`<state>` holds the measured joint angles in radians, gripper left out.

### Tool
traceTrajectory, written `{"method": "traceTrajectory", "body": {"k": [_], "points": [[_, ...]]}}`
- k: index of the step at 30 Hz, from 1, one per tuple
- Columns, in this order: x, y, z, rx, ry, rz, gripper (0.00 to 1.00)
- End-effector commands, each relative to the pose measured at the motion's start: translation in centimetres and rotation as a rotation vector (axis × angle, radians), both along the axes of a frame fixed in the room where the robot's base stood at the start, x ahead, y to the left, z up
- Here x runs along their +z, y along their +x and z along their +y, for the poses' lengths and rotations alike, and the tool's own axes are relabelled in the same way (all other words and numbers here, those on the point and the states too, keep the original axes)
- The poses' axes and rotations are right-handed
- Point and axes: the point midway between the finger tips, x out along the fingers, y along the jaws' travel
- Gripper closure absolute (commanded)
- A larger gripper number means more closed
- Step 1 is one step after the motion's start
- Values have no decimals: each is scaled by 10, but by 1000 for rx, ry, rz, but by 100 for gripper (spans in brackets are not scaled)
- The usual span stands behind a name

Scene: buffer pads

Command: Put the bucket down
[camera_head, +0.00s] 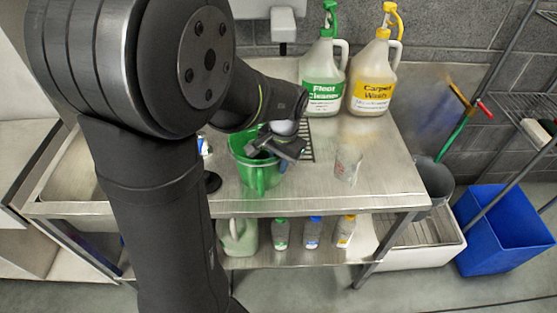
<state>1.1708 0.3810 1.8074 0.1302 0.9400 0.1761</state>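A green bucket (256,176) is upright at the middle of the metal table (395,190), near its front edge. I cannot tell whether its base touches the table or hangs just above it. My gripper (272,147) is at the bucket's upper right rim, with its dark fingers over the opening. The fingers overlap the rim, and I cannot tell whether they are closed on it. My arm comes in from the left and hides the table's left middle part.
Floor Cleaner (323,85) and Carpet Wash (373,88) jugs stand behind at the table's back. A small pale container (347,165) stands right of the bucket. Several bottles (312,233) are on the lower shelf. A blue bin (500,235) stands on the floor at right.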

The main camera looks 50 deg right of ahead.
Motion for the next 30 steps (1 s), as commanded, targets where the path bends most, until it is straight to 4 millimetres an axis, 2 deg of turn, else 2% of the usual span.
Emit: {"method": "traceTrajectory", "body": {"k": [9, 13, 17, 24, 30], "points": [[1, 0, 0, 0, -1, 0, 75], [11, 0, -1, 1, -3, -1, 75], [34, -2, -1, -1, -5, -2, 75], [88, -8, -3, -1, -5, -2, 75], [118, -11, -3, -1, -3, -1, 75]]}}
